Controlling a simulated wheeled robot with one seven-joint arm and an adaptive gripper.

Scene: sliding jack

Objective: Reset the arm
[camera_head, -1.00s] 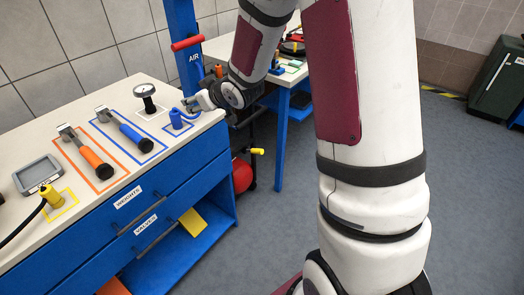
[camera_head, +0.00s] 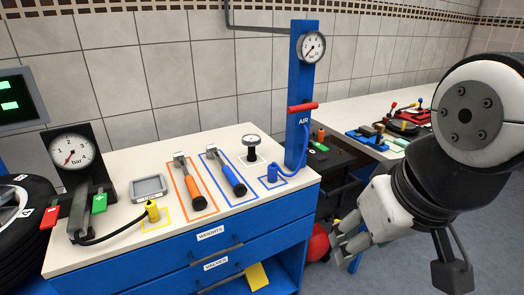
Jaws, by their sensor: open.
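My gripper (camera_head: 347,241) is at the lower right of the head view, in front of the bench's right end and apart from it. Its fingers point left and are spread, with nothing seen between them. My arm is folded at the right edge of the view. The blue connector (camera_head: 271,173) stands in its blue outline on the bench top, with its blue hose running up to the air post (camera_head: 300,95).
The white-topped bench (camera_head: 130,245) holds orange (camera_head: 196,190) and blue (camera_head: 232,178) handled tools, a grey tray (camera_head: 149,187), a yellow connector (camera_head: 152,211) and gauges. Wheels (camera_head: 25,235) lie at left. A second table (camera_head: 360,112) stands behind. Open floor (camera_head: 400,270) shows at lower right.

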